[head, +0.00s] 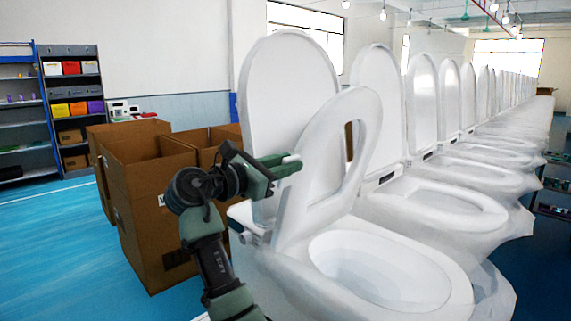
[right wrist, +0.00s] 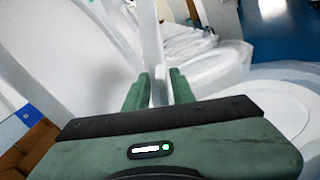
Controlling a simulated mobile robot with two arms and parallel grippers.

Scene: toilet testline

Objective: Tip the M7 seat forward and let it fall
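The nearest toilet (head: 262,275) has its lid (head: 275,85) upright. Its ring-shaped seat (head: 362,115), taken as the M7 seat though no label is readable, is tilted forward, apart from the lid and above the open bowl (head: 385,272). My right gripper (head: 293,164) is at the seat's left edge, in front of the lid. In the right wrist view, the two green fingers (right wrist: 159,90) stand either side of the seat's thin white edge (right wrist: 150,35) and appear closed on it. The finger contact is partly hidden. My left gripper is not in view.
A row of similar toilets with raised lids (head: 378,95) runs back to the right. Open cardboard boxes (head: 150,215) stand close to the left of the nearest toilet. Shelves (head: 70,105) are at the far left. Blue floor (head: 60,260) is clear at the left.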

